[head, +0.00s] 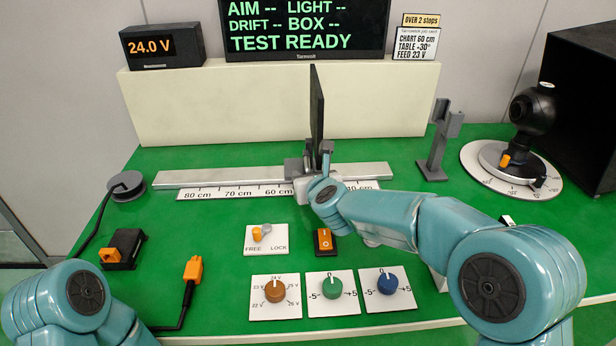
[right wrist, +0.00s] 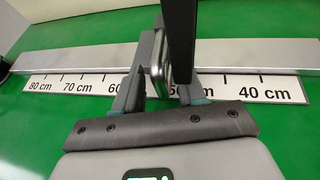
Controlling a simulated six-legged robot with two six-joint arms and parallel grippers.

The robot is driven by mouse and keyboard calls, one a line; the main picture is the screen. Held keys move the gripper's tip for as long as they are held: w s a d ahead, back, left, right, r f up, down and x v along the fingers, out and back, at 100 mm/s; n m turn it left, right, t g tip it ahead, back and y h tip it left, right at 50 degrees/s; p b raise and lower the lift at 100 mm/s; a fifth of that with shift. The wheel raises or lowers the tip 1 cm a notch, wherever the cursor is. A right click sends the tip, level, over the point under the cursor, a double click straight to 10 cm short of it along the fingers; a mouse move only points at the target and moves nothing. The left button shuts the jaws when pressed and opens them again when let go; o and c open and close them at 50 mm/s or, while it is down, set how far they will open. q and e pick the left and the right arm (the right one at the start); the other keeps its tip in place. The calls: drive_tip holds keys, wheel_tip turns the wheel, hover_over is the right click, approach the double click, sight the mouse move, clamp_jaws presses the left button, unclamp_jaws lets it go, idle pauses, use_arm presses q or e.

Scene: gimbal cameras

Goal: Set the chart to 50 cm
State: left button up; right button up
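The chart (head: 317,105) is a thin dark panel seen edge-on, standing upright on a grey carriage (head: 293,168) on the rail (head: 220,178). In the right wrist view the chart (right wrist: 180,35) rises above the metallic carriage block (right wrist: 160,72), between the 60 cm and 50 cm marks of the scale (right wrist: 75,86). The scale also shows in the head view (head: 235,192). My right gripper (right wrist: 166,88) has one finger on each side of the block. Whether the fingers press on it is unclear. My left gripper is out of view; only its arm shows at lower left.
A FREE/LOCK switch (head: 262,238) has its orange tip on the FREE side. An orange rocker (head: 324,240), three knobs (head: 275,290), and orange connectors (head: 193,270) lie in front of the rail. A grey stand (head: 438,145) and a camera on a turntable (head: 520,165) are at right.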

drive_tip(key=v, duration=1.6)
drive_tip(key=shift+s, duration=0.15)
drive_tip(key=shift+s+d+r, duration=0.1)
